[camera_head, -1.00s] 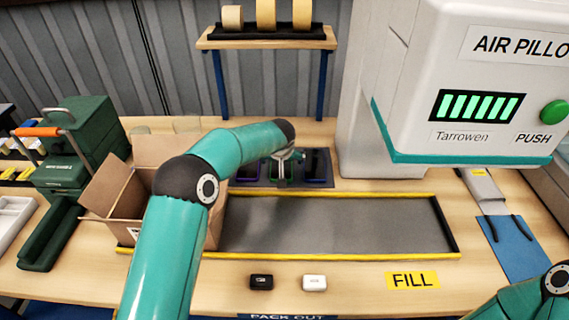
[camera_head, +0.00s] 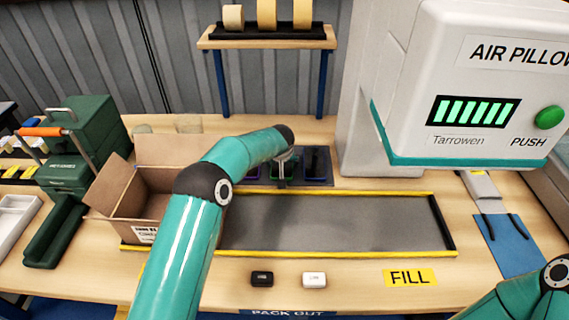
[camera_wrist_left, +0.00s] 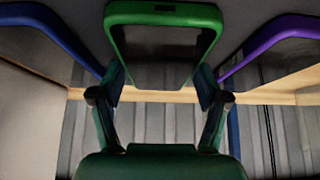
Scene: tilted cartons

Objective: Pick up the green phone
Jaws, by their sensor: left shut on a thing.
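The green phone (camera_wrist_left: 165,15) shows in the left wrist view, at the top middle, with a green frame and dark face. My left gripper (camera_wrist_left: 160,78) has one finger at each side edge of it and is shut on it. In the head view the green phone (camera_head: 291,172) is partly hidden behind my left gripper (camera_head: 282,172), at the back of the table on a dark tray. I cannot tell whether the phone is clear of the tray. My right gripper is out of view; only part of that arm shows at the lower right.
A blue phone (camera_wrist_left: 45,35) and a purple phone (camera_wrist_left: 275,48) flank the green one closely. An open carton (camera_head: 125,200) stands left of the grey mat (camera_head: 340,222), which is bare. The air-pillow machine (camera_head: 400,60) rises at the right.

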